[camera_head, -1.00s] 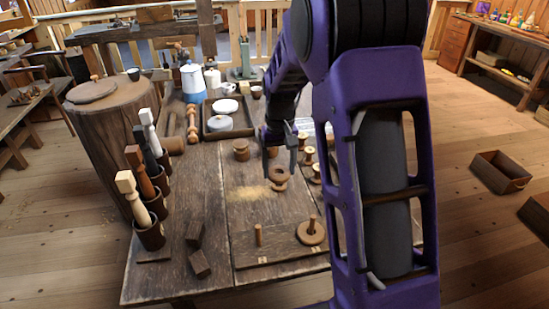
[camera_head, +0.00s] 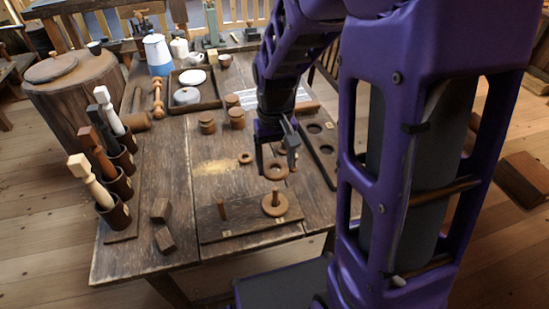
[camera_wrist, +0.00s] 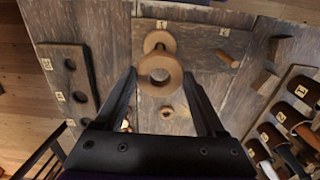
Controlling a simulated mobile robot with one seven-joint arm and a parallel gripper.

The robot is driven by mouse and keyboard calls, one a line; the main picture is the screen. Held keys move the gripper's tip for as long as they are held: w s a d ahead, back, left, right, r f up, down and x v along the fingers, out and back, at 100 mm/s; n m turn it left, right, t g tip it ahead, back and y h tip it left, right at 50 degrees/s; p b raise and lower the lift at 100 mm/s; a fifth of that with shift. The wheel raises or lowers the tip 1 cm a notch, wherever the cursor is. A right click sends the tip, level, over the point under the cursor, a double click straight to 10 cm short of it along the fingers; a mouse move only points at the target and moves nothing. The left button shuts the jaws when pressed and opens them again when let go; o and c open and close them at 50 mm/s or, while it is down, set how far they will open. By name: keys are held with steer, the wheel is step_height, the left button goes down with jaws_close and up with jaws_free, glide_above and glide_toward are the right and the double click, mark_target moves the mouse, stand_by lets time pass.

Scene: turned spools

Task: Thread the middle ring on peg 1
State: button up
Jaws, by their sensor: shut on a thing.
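My gripper (camera_head: 277,165) is shut on the middle ring (camera_head: 275,171), a wooden ring. In the wrist view the ring (camera_wrist: 160,75) sits between both fingertips, its hole facing the camera. A peg board (camera_head: 245,221) lies near the table's front edge. The right peg (camera_head: 274,197) carries a large ring (camera_head: 275,209). The held ring is above and behind the right peg, apart from the bare one. A small ring (camera_head: 246,158) lies on the table.
A dark tray with round holes (camera_head: 318,153) lies right of my gripper. Lidded wooden pots (camera_head: 207,125) stand behind. The table just behind the bare peg is clear.

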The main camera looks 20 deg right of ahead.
mark_target(275, 188)
steer(key=shift+f+b, duration=2.05)
steer(key=shift+f, duration=0.65)
steer(key=shift+f+b, duration=0.65)
steer(key=shift+f, duration=1.05)
steer(key=o, duration=1.3)
steer(key=shift+r+p, duration=4.1)
steer(key=shift+r, duration=0.9)
